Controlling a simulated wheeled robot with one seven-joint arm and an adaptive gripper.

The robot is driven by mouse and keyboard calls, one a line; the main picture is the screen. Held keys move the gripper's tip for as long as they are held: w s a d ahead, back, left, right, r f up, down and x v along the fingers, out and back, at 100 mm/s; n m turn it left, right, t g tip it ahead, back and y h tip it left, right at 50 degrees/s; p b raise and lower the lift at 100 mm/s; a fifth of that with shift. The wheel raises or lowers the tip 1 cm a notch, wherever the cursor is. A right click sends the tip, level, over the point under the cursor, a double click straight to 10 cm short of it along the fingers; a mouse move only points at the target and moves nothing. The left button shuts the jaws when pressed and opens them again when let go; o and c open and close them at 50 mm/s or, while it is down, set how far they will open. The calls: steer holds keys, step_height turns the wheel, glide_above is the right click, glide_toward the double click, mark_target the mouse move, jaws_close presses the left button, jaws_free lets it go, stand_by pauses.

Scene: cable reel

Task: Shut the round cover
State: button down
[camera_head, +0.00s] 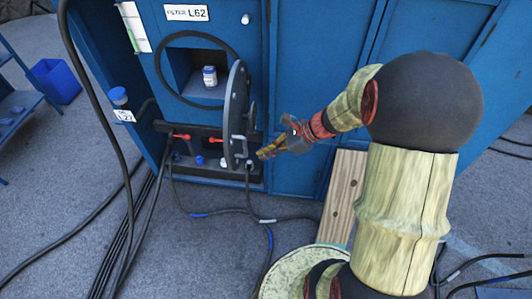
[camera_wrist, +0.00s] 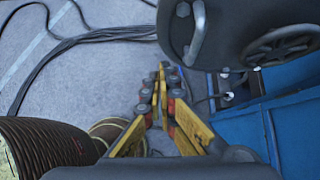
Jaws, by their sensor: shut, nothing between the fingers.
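The round cover (camera_head: 235,115) is a dark grey disc hinged at the right side of a round opening (camera_head: 197,70) in the blue cabinet. It stands swung out, nearly edge-on in the head view, so the opening is uncovered. In the wrist view the cover (camera_wrist: 235,25) fills the upper right, with a grey bar handle (camera_wrist: 197,35) and a dark handwheel (camera_wrist: 280,47) on it. My gripper (camera_head: 264,154) is right of the cover's lower edge, apart from it as far as I can tell. Its yellow fingers (camera_wrist: 158,75) are together and empty.
Below is a recessed shelf with red valve handles (camera_head: 181,137). Black cables (camera_head: 130,220) hang and lie on the grey floor. A wooden plank (camera_head: 342,195) stands right of the cabinet's lower front.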

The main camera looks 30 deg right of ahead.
steer(key=w+a+f+b, duration=0.1)
steer(key=w+a+f, duration=0.3)
steer(key=a, duration=0.3)
steer(key=shift+w+f, duration=0.25)
steer(key=shift+w, duration=0.15)
steer(key=shift+a, duration=0.1)
